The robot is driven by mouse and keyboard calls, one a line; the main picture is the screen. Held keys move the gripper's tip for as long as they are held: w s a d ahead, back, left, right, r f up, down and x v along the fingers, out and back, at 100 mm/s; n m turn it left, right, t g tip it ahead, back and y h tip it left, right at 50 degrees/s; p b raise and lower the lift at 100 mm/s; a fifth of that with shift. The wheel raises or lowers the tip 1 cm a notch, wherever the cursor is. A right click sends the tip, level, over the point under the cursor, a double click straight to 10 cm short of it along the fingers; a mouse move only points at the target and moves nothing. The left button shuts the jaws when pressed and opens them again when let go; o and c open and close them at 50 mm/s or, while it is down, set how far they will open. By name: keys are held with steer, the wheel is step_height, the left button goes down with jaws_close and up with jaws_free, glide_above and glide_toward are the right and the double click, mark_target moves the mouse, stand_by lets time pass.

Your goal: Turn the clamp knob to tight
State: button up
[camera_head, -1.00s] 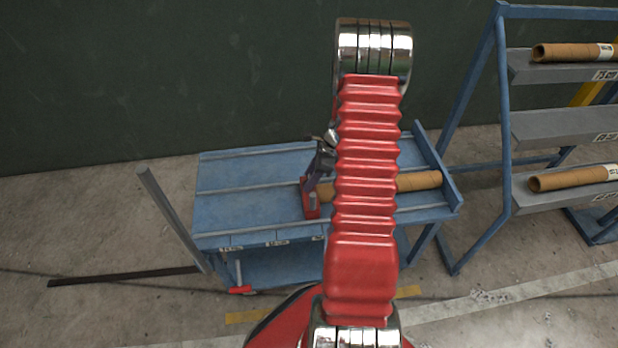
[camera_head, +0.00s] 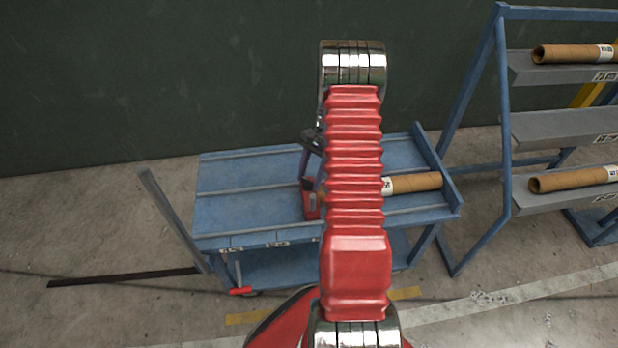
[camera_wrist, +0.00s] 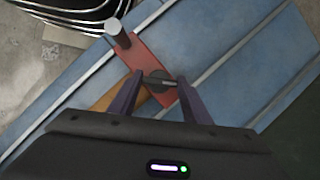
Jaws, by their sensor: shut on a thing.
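The red clamp (camera_wrist: 143,57) shows in the wrist view, with a grey metal post (camera_wrist: 118,32) at its upper end. A dark knob (camera_wrist: 157,87) with a crossbar sits at its lower end. My gripper (camera_wrist: 160,78) is shut on the knob, a finger on each side of the bar. In the head view the red clamp (camera_head: 311,204) stands on the blue cart, beside the left end of a brown tube (camera_head: 415,182). My gripper (camera_head: 313,168) reaches down to it there. My arm hides the tube's middle, and the knob cannot be made out in that view.
The blue cart (camera_head: 232,207) has raised rails and an upright edge at its right. A blue rack (camera_head: 560,125) with tubes on grey shelves stands to the right. A grey post (camera_head: 172,220) leans at the cart's left. A dark wall (camera_head: 150,80) is behind.

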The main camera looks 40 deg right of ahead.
steer(key=n, duration=0.2)
steer(key=w+n+g, duration=0.1)
steer(key=n, duration=0.1)
steer(key=shift+d+n+g+h, duration=0.15)
steer(key=shift+n+g+h, duration=0.15)
steer(key=shift+h, duration=0.1)
steer(key=n+g+h, duration=0.1)
steer(key=n, duration=0.4)
steer(key=shift+r, duration=0.1)
steer(key=shift+w, duration=0.1)
steer(key=o, duration=1)
steer(key=shift+s+a, duration=0.2)
steer(key=shift+o, duration=0.2)
steer(key=v, duration=1.3)
steer(key=shift+w+r, duration=0.2)
steer(key=shift+w, duration=0.3)
